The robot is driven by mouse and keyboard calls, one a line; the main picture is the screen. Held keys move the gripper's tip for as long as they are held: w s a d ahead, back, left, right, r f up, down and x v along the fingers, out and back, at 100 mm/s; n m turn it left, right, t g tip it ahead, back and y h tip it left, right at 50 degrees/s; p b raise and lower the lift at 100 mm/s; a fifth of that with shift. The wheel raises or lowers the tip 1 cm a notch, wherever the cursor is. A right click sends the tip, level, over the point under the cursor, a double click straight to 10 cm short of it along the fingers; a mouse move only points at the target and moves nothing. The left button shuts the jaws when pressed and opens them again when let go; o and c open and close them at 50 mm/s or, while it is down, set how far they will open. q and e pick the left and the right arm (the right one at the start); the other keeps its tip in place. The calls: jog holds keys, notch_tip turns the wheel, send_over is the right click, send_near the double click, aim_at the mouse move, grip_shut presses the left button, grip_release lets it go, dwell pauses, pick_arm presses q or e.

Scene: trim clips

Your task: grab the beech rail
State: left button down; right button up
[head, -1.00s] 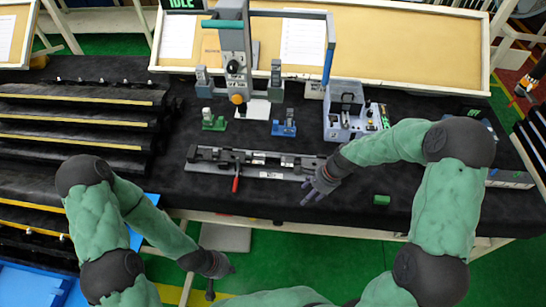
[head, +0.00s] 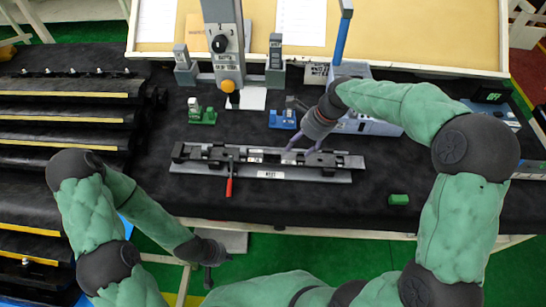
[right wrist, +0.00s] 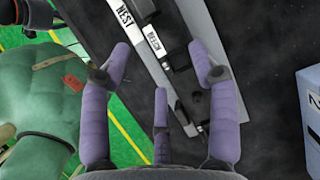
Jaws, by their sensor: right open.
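A long dark rail (head: 255,157) with a small white label lies in a grey fixture marked NEST (head: 270,174), in the middle of the black table. The right wrist view shows the rail (right wrist: 177,58) running diagonally beside the NEST label (right wrist: 127,20). My right gripper (head: 303,151) is over the right half of the fixture; its purple fingers (right wrist: 160,62) are spread and empty, with the rail beyond and between them. My left gripper (head: 210,265) hangs low in front of the table, its fingers unclear.
A red-handled clamp (head: 229,187) sticks out of the fixture's front. A green block (head: 398,199) lies to the right. Small green (head: 202,115) and blue (head: 283,120) devices and a grey press (head: 226,45) stand behind. A rack of dark rails (head: 65,115) fills the left.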

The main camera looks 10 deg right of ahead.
send_over(273, 153)
jog(key=d, duration=0.2)
jog(key=shift+s+d+b, duration=0.15)
jog(key=shift+s+b, duration=0.2)
jog(key=b+x, duration=0.1)
jog(key=x, duration=0.4)
grip_shut()
